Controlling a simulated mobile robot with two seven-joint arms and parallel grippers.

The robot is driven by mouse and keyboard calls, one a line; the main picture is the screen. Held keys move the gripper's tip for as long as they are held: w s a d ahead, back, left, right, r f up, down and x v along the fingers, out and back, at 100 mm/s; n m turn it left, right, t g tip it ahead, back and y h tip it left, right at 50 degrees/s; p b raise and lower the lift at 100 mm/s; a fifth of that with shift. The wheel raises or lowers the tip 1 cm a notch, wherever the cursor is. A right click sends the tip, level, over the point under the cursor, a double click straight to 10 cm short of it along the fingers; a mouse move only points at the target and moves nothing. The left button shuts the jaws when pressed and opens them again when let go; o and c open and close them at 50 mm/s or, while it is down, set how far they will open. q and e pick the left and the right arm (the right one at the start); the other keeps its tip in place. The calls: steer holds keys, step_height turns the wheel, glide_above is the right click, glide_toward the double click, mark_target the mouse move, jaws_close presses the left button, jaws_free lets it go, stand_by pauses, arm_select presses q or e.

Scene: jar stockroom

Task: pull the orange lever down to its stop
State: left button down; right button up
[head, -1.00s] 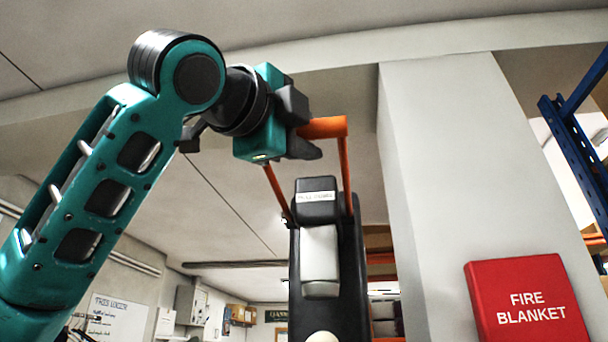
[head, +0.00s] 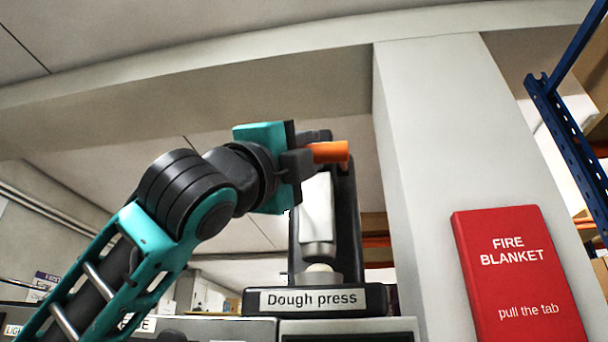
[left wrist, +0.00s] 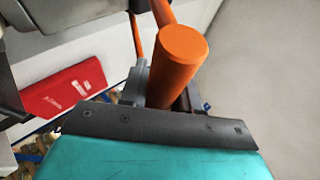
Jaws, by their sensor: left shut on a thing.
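The orange lever (head: 331,152) belongs to the black press labelled "Dough press" (head: 345,250). My left gripper (head: 312,155) is shut on the lever's crossbar. In the left wrist view the orange bar (left wrist: 179,75) rises from between the fingers, with one grey finger (left wrist: 140,82) beside it. My right gripper is not in view.
A red fire blanket box (head: 515,270) hangs on the pale pillar (head: 425,150) to the right. A blue rack upright (head: 570,130) stands at the far right. Below the press is a pale cabinet or counter edge (head: 348,326).

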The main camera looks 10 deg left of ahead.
arm_select(q)
steer(key=shift+w+f, duration=0.1)
steer(key=shift+f, duration=0.1)
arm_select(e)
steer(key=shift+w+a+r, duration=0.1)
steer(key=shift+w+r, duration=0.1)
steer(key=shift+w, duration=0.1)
arm_select(q)
steer(key=c, duration=0.9)
jaws_free()
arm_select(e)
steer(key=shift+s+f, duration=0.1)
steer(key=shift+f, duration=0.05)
arm_select(q)
steer(key=shift+s+a+f, duration=0.1)
steer(key=shift+s+f, duration=0.05)
steer(key=shift+s, duration=0.05)
steer(key=b+v, duration=0.2)
steer(key=v, duration=1)
steer(key=shift+s+b, duration=0.2)
steer(key=shift+b, duration=0.1)
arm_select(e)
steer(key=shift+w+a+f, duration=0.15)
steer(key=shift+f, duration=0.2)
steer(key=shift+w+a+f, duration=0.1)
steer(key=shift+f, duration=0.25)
arm_select(q)
steer(key=shift+a, duration=0.1)
